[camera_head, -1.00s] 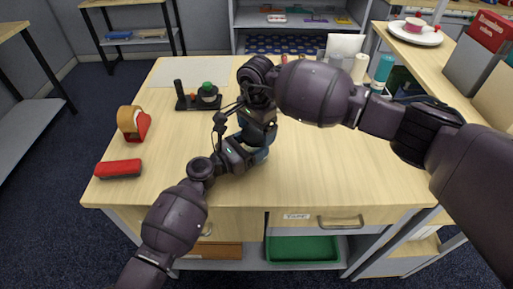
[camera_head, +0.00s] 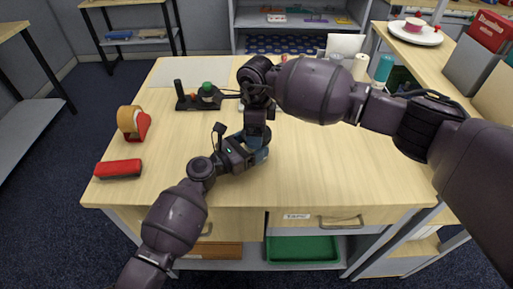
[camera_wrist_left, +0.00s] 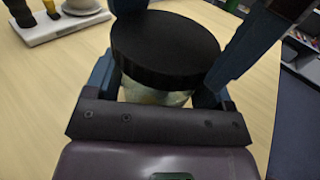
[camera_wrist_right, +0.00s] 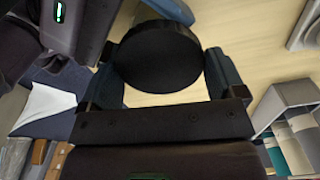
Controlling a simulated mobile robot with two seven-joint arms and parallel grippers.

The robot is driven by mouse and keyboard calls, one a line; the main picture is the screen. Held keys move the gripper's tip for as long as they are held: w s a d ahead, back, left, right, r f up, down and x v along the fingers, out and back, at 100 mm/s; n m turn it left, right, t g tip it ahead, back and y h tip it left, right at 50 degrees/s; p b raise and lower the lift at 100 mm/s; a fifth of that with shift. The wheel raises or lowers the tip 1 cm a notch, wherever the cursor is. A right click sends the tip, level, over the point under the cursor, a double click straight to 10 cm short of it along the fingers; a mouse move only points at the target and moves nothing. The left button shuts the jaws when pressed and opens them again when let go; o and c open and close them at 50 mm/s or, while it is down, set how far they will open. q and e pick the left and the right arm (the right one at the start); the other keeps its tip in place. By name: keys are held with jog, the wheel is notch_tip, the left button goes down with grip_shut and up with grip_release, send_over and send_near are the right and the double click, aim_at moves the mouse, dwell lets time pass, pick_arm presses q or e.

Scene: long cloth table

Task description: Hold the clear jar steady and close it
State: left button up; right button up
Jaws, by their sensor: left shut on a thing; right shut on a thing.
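In the left wrist view the clear jar (camera_wrist_left: 155,97) shows below a wide black lid (camera_wrist_left: 165,48). The lid lies over the jar's mouth; I cannot tell how tightly it sits. My left gripper (camera_head: 256,154) is shut on the jar's body, low over the table. My right gripper (camera_head: 261,138) comes from above and is shut on the lid's rim. In the right wrist view the lid (camera_wrist_right: 158,57) fills the space between the fingers and hides the jar. In the head view my arms hide most of the jar and lid.
A red stapler-like object (camera_head: 119,168) and a tape dispenser (camera_head: 126,122) lie at the left. A black tray (camera_head: 186,104) with a green-topped item (camera_head: 207,89) stands behind. A teal bottle (camera_head: 384,68) and white canister (camera_head: 360,67) stand back right. The front right table is clear.

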jog(key=o, duration=0.8)
jog(key=shift+c, duration=0.2)
jog(key=shift+r, duration=2.3)
jog(key=shift+r+n, duration=0.6)
jog(key=shift+r, duration=0.85)
jog(key=shift+f, duration=0.1)
jog(key=shift+f, duration=3.9)
